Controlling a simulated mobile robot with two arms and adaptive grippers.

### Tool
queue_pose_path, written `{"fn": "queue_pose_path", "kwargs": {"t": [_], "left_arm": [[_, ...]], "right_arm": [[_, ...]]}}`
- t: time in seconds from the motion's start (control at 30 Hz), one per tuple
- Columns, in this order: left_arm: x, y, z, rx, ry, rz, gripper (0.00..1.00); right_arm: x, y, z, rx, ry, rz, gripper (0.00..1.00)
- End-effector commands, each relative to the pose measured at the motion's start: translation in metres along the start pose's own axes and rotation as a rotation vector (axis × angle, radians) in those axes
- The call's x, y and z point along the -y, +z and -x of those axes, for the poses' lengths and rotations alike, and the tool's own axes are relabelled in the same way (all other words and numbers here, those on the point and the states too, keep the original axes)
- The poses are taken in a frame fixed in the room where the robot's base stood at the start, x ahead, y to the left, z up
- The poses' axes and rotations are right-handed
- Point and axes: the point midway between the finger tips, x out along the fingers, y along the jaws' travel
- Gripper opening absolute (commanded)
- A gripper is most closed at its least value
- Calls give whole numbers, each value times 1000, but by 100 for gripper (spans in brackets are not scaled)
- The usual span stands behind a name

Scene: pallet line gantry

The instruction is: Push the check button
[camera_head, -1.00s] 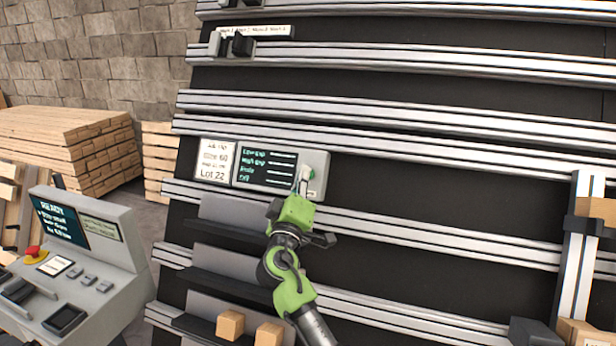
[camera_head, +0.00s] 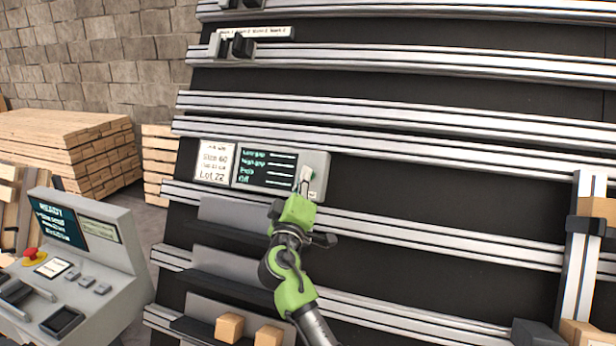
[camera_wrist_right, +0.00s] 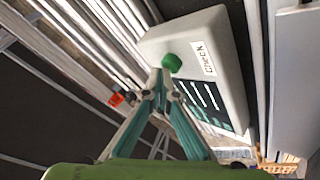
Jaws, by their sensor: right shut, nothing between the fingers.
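The check button (camera_wrist_right: 172,62) is a round green knob on a grey box, beside a white label reading "CHECK" in the right wrist view. In the head view the grey panel box (camera_head: 321,165) is mounted on the black rack, and the button is mostly hidden behind the fingertips. My right gripper (camera_head: 303,182) is shut and empty, its tips at the button. In the right wrist view the closed fingertips (camera_wrist_right: 160,80) sit right by the button's edge; I cannot tell whether they touch it. My left gripper is out of view.
The panel's dark screen (camera_head: 266,168) shows several text lines, next to a white "Lot 22" card (camera_head: 214,162). Metal rails (camera_head: 400,130) run across the rack above and below. A grey console (camera_head: 110,262) with a red knob (camera_head: 33,254) stands at the left.

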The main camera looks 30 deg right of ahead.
Motion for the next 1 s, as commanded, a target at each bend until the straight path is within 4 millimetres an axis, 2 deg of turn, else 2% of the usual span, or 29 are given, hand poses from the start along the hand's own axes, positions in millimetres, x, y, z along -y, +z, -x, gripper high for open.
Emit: {"fn": "queue_pose_path", "kwargs": {"t": [0.53, 1.0], "left_arm": [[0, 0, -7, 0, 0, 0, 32], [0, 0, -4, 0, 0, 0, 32]], "right_arm": [[4, 5, -4, 2, 1, 1, 0], [0, 1, 0, 2, 0, 1, 0]]}}
